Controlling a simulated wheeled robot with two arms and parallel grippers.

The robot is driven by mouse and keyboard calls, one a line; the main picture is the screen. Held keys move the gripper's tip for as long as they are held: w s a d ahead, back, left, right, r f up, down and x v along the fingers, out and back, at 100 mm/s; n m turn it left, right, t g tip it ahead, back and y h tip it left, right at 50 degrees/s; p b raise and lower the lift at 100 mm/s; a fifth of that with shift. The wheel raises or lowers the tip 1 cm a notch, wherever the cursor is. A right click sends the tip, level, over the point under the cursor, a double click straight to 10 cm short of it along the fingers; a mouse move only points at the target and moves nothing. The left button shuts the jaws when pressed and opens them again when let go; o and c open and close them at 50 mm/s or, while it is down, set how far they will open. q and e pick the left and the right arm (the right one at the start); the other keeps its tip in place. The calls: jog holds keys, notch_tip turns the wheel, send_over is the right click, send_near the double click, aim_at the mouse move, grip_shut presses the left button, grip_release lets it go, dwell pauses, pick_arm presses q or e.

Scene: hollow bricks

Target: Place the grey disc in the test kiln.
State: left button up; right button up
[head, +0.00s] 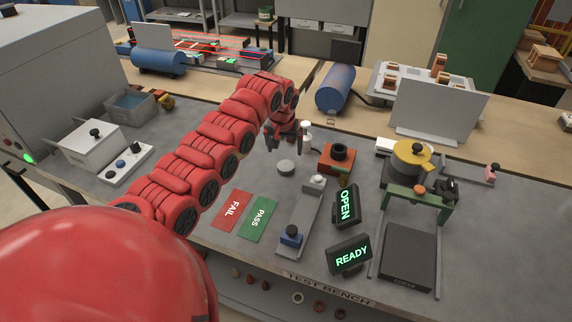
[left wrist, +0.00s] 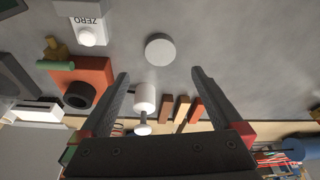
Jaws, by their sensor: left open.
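The grey disc (head: 286,167) lies flat on the bench's grey top, left of the orange block with a black ring. In the left wrist view the disc (left wrist: 160,49) is just beyond my fingertips, centred between them and apart from both. My left gripper (head: 286,147) points down over the bench behind the disc; its fingers (left wrist: 160,73) are open with nothing held between them. No label marks the test kiln; a white box with a black knob (head: 95,138) and a large grey cabinet (head: 60,60) stand at the left, and I cannot tell which is the kiln.
An orange block with a black ring (head: 337,158) and a white cylinder (head: 305,130) stand close to my gripper. Red FAIL (head: 233,210) and green PASS (head: 259,218) mats lie flat.

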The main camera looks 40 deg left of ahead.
aim_at(286, 166)
pick_arm(q)
jog(key=x, duration=0.3)
jog(key=shift+f+p, duration=0.35)
jog(key=shift+p, duration=0.05)
jog(key=shift+w+f+p, duration=0.1)
jog(key=shift+f+p, duration=0.25)
jog(key=shift+f, duration=0.2)
jog(key=p+x, duration=0.1)
jog(key=x, duration=0.2)
jog(key=shift+f, duration=0.35)
jog(key=shift+a+f, duration=0.15)
jog(key=shift+f, duration=0.3)
jog(key=c, duration=1.4)
